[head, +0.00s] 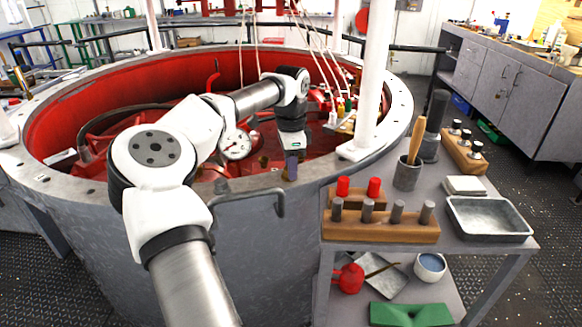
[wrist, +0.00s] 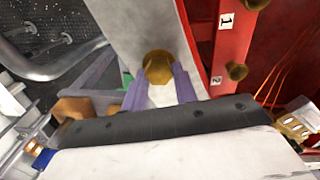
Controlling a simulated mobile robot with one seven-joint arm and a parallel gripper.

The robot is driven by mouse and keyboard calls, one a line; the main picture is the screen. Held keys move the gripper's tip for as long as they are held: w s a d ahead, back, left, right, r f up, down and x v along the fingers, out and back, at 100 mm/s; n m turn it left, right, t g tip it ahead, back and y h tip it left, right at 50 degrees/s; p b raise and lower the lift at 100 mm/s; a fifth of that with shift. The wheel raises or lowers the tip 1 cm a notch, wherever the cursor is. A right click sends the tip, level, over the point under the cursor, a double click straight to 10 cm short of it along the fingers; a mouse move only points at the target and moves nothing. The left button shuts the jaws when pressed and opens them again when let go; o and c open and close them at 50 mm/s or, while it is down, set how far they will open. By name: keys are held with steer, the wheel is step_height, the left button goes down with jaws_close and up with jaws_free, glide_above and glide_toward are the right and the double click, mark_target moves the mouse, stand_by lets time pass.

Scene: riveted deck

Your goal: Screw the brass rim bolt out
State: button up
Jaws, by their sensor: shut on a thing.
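The brass rim bolt (wrist: 158,64) shows in the wrist view as a hex head on the pale grey rim (wrist: 135,22). My gripper's two purple fingers (wrist: 160,72) are on either side of the head, shut on it. In the head view my gripper (head: 290,172) points down at the near rim of the large grey tank (head: 245,235). There the bolt is mostly hidden by the fingers, and I cannot tell how far it stands out of its hole.
Brass bolts beside labels 1 and 2 sit on a red part (wrist: 228,45) inside the tank. A bent grey handle (head: 280,203) juts from the tank's outside below the gripper. At right, a grey cart holds wooden peg blocks (head: 380,229) and a metal tray (head: 488,220).

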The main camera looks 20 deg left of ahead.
steer(key=n, duration=0.3)
steer(key=shift+s+f+n+b, duration=0.1)
steer(key=shift+f+n+b, duration=0.25)
steer(key=shift+n+b, duration=0.05)
steer(key=shift+r+n, duration=0.2)
steer(key=shift+n, duration=0.7)
steer(key=n+p, duration=0.1)
steer(key=p, duration=0.1)
steer(key=n+p, duration=0.1)
steer(key=p, duration=0.1)
steer(key=shift+r+n, duration=0.3)
steer(key=n+p, duration=0.1)
steer(key=p, duration=0.2)
steer(key=shift+f, duration=0.15)
steer(key=shift+a+f+p, duration=0.1)
steer(key=shift+f+p, duration=0.1)
steer(key=shift+p, duration=0.2)
steer(key=o, duration=0.9)
steer(key=shift+o, duration=0.3)
steer(key=shift+r, duration=0.1)
